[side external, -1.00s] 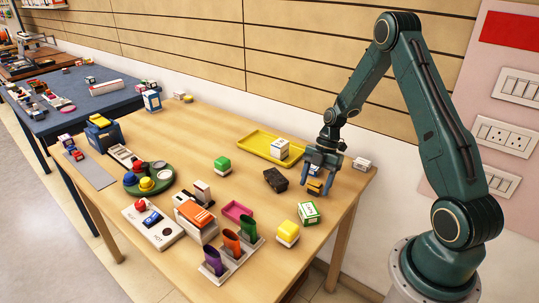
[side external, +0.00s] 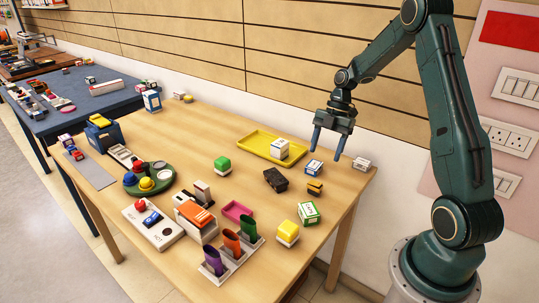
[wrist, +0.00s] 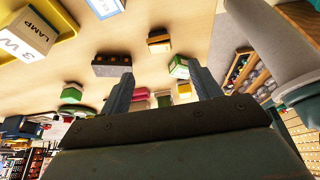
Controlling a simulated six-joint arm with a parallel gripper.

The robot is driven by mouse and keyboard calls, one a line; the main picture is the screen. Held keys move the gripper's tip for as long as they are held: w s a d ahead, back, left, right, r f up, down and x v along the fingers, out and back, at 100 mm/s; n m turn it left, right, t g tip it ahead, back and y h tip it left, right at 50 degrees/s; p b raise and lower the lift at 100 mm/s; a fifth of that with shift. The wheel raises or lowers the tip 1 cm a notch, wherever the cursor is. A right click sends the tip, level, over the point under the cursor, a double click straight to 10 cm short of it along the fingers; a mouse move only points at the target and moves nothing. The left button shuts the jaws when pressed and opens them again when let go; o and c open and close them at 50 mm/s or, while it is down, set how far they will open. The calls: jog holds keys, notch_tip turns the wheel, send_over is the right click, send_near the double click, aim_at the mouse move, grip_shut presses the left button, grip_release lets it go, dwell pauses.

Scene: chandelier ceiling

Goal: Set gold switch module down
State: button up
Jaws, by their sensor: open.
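The gold switch module (side external: 315,187), a small gold block with dark parts, rests on the wooden table (side external: 262,200) near its right end. It also shows in the wrist view (wrist: 159,42), beyond my fingertips. My gripper (side external: 325,155) is open and empty, raised above and behind the module and apart from it. Its two fingers are spread in the wrist view (wrist: 163,80), with nothing between them.
A blue-and-white box (side external: 314,168) stands just behind the module, and a white box (side external: 361,164) is to the right. A dark block (side external: 276,180) lies to the left. A green-and-white carton (side external: 309,213) is in front. A yellow tray (side external: 258,144) holds a white lamp box (side external: 279,148).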

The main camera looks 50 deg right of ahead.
dwell(0.5)
jog(key=s+a+r+m+t+h, duration=0.3)
jog(key=a+r+m, duration=0.4)
jog(key=a+r, duration=0.65)
jog(key=s+a+r+m+t, duration=0.1)
jog(key=s+a+r+m, duration=0.1)
jog(key=s, duration=0.3)
jog(key=s+a+r+m+h, duration=0.1)
jog(key=s+a+r+m, duration=0.1)
jog(key=s+m, duration=0.3)
jog(key=s+a+r+m+t, duration=0.1)
jog(key=s+a+r+m, duration=0.1)
jog(key=s+a+m, duration=0.1)
jog(key=s+m, duration=0.1)
jog(key=s, duration=0.1)
jog(key=shift+s+a+t, duration=0.3)
jog(key=shift+s, duration=0.05)
